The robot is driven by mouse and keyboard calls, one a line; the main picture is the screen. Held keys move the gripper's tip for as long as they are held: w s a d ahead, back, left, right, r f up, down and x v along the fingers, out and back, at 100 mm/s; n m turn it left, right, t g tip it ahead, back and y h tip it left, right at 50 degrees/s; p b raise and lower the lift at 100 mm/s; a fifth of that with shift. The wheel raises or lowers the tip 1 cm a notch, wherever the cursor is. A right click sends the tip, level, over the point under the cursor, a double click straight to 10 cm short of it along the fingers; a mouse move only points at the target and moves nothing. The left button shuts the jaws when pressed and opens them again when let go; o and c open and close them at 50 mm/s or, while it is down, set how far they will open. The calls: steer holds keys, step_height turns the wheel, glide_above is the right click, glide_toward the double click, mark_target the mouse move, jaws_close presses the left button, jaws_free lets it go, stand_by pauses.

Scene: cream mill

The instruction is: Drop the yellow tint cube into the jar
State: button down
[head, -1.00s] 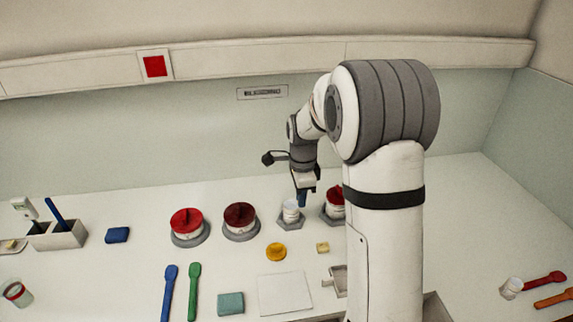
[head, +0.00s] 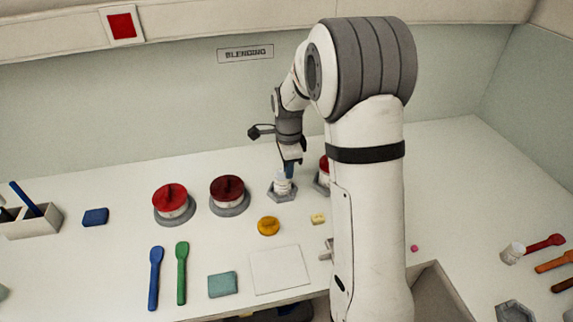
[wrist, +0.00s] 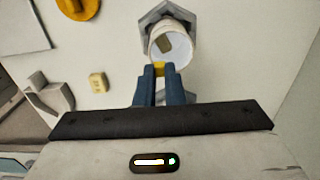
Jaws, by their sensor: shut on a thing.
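My gripper (wrist: 159,72) is shut on a small yellow tint cube (wrist: 159,69), held between the blue fingertips. The white open jar (wrist: 184,50) stands upright in a grey hexagonal holder (wrist: 148,22). The cube appears over the jar's near rim in the wrist view; its height above the rim is hard to judge. A brownish patch shows inside the jar; I cannot tell what it is. In the head view my gripper (head: 289,170) is just above the jar (head: 281,186), and the cube is not discernible there.
A pale yellow block (head: 318,218) and a yellow-orange disc (head: 268,226) lie in front of the jar. Red-topped pots (head: 171,200) stand to the left. Spatulas (head: 155,278) and a white square (head: 281,270) lie nearer the front edge.

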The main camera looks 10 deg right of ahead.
steer(key=shift+f, duration=0.1)
steer(key=c, duration=1.5)
jaws_free()
steer(key=shift+o, duration=0.2)
step_height(320, 180, up, 7)
steer(key=shift+r+b, duration=0.1)
steer(key=shift+b, duration=0.35)
steer(key=shift+r, duration=0.35)
